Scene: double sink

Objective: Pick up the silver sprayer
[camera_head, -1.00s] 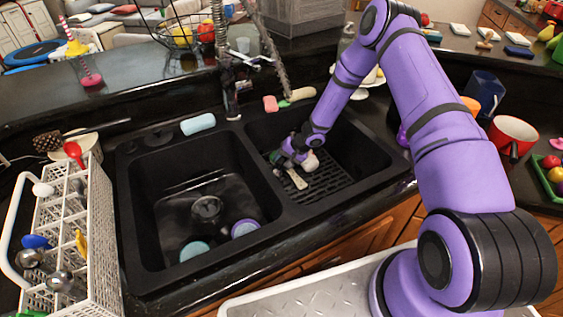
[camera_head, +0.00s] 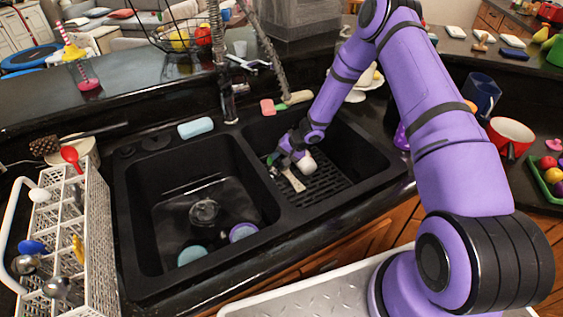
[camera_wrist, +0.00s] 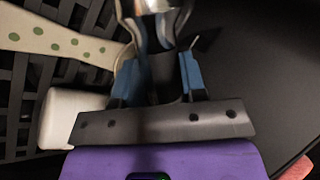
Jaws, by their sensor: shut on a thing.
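My gripper (camera_head: 291,158) reaches down into the right basin (camera_head: 345,158) of the black double sink. In the wrist view, its blue-padded fingers (camera_wrist: 156,72) are closed on a shiny silver piece, which appears to be the silver sprayer (camera_wrist: 158,8). Only part of it shows, running up past the top edge of that view. In the head view I cannot make it out clearly, as my gripper and arm cover that spot.
A pale green-dotted handle (camera_wrist: 60,38) and a white rounded thing (camera_wrist: 72,115) lie close beside my fingers, above a dark grid rack (camera_head: 322,188). The left basin (camera_head: 165,218) holds several dishes. A white dish rack (camera_head: 98,240) stands at left.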

